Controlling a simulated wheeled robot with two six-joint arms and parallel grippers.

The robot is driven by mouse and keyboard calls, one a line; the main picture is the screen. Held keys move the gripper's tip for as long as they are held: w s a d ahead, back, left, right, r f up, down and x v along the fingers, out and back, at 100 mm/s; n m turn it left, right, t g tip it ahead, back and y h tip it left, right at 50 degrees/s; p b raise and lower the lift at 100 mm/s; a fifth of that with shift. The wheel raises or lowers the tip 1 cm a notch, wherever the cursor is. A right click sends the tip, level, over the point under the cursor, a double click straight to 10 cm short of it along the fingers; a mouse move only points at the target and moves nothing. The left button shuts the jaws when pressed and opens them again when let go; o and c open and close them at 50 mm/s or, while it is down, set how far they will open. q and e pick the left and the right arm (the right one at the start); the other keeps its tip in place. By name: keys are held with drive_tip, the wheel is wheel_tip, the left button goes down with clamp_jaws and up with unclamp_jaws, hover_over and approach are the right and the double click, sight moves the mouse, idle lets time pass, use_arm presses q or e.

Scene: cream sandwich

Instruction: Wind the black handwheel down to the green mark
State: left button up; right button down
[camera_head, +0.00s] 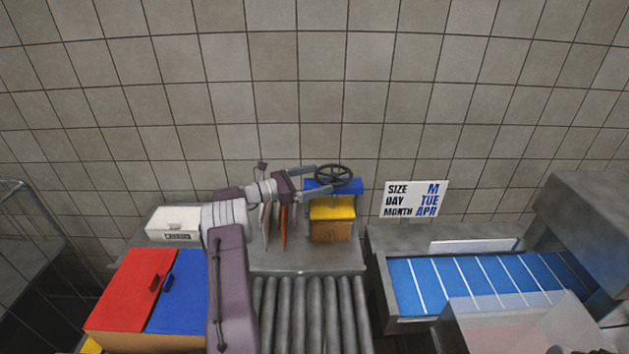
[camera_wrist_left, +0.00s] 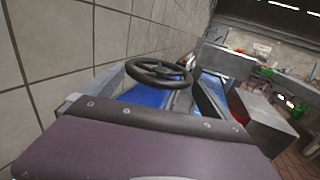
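The black handwheel (camera_head: 333,176) lies flat on top of a blue block (camera_head: 347,187), above a yellow part (camera_head: 332,209) and a brown box-like body (camera_head: 330,231). My left gripper (camera_head: 322,181) is open, with its two grey fingers spread at the left side of the wheel. I cannot tell whether they touch it. In the left wrist view the wheel (camera_wrist_left: 158,72) shows its rim and spokes just beyond the gripper body, with grey fingers to either side. I see no green mark in either view. My right gripper is not clearly visible.
A roller conveyor (camera_head: 311,310) runs in front of the press. Red (camera_head: 133,290) and blue (camera_head: 180,290) lidded bins and a white box (camera_head: 174,224) stand left. A sign (camera_head: 413,199) and a blue striped belt (camera_head: 480,280) are right. A tiled wall is close behind.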

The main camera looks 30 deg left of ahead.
use_arm(q)
drive_tip(key=shift+w+d, duration=0.1)
drive_tip(key=b+v, duration=0.1)
drive_tip(key=v, duration=0.8)
drive_tip(key=shift+b, duration=0.35)
